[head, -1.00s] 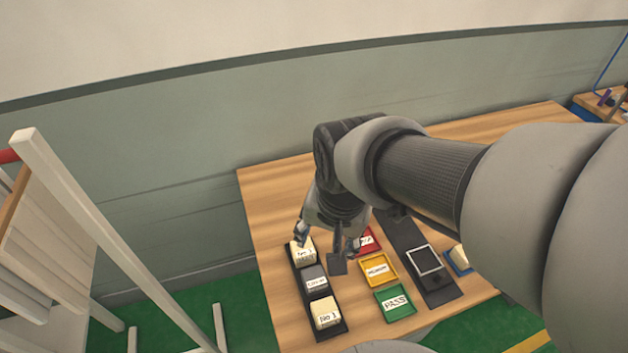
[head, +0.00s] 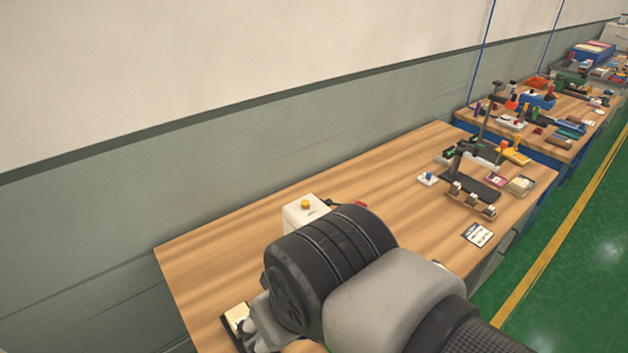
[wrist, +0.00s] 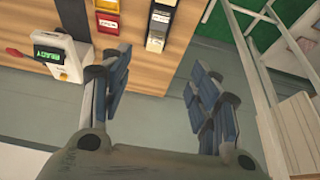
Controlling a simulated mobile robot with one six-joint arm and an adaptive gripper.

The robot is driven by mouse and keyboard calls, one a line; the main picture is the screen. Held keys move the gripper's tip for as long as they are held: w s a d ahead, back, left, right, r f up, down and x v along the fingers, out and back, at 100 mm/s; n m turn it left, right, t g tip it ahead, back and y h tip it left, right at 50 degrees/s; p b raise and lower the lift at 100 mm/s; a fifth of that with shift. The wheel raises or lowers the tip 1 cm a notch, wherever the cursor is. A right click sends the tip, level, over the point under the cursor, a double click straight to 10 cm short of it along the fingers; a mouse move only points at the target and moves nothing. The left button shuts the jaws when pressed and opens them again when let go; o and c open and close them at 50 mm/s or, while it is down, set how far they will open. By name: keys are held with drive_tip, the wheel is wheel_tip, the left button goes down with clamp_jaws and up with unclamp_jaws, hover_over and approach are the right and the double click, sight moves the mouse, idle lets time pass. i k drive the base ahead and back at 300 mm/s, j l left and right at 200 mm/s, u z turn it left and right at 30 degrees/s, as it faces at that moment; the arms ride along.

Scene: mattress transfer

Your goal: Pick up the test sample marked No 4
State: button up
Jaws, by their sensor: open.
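In the wrist view a dark holder (wrist: 149,33) holds a cream block (wrist: 155,42) at its near end, a grey block (wrist: 159,16), and another cream block cut off at the top edge. Their labels are too small to read, so I cannot tell which is No 4. In the head view one cream block (head: 237,318) shows beside my gripper (head: 262,330), which is partly hidden by my arm.
A white device (wrist: 58,52) with a lit green display stands left in the wrist view, near red and yellow trays (wrist: 106,22). In the head view a white box with a yellow button (head: 305,210) stands behind my arm. The table (head: 400,175) has clear wood toward the wall.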

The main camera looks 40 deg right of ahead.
sight(517, 186)
drive_tip(key=z, duration=2.6)
drive_tip(key=i+l+u, duration=0.1)
drive_tip(key=i+l, duration=0.3)
drive_tip(key=i, duration=0.35)
drive_tip(key=i+l, duration=0.5)
drive_tip(key=i, duration=0.25)
drive_tip(key=i+l+u, duration=0.15)
drive_tip(key=i+l, duration=0.3)
drive_tip(key=i, duration=0.25)
drive_tip(key=i+l+u, duration=0.1)
drive_tip(key=i+l, duration=0.45)
drive_tip(key=i, duration=0.2)
